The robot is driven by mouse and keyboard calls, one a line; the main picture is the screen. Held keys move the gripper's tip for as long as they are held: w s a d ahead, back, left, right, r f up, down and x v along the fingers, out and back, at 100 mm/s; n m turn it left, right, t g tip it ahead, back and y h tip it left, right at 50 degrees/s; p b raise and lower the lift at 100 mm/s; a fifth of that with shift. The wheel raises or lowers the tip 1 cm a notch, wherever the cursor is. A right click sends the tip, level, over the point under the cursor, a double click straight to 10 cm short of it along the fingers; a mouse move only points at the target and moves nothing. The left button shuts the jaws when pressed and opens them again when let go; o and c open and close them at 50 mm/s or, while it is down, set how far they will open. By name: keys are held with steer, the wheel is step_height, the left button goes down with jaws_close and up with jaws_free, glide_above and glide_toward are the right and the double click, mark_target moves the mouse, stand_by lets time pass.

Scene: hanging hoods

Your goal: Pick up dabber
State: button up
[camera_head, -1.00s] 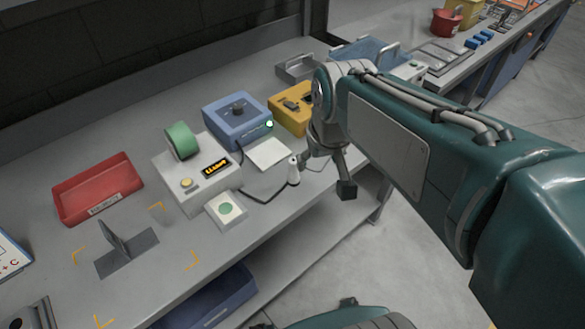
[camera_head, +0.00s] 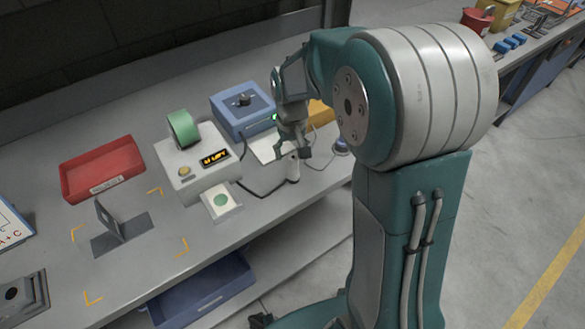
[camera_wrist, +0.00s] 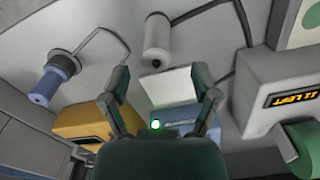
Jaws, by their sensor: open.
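A white cylinder (camera_head: 293,168), which looks like the dabber, stands near the front edge of the bench. In the wrist view the white cylinder (camera_wrist: 157,42) lies ahead of my gripper, roughly centred between the fingers and apart from them. My gripper (camera_head: 298,154) is open and empty, close above and behind the cylinder in the head view. Both fingers of my gripper (camera_wrist: 161,74) show spread in the wrist view. A blue knobbed tool (camera_wrist: 48,82) on a dark round base stands off to the left there.
A white pad (camera_wrist: 170,86) lies behind the cylinder. Dark cables run around the cylinder. A yellow box (camera_wrist: 80,122) is nearby.

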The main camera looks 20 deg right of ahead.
mark_target(294, 168)
steer(key=shift+a+f, duration=0.15)
steer(key=shift+f, duration=0.65)
steer(key=f, duration=0.2)
steer(key=d+f, duration=0.1)
steer(key=f, duration=0.1)
steer(key=shift+f, duration=0.35)
steer(key=shift+a+f, duration=0.15)
steer(key=shift+f, duration=0.05)
steer(key=shift+a, duration=0.2)
steer(key=shift+c, duration=0.9)
jaws_close()
steer(key=shift+d, duration=0.2)
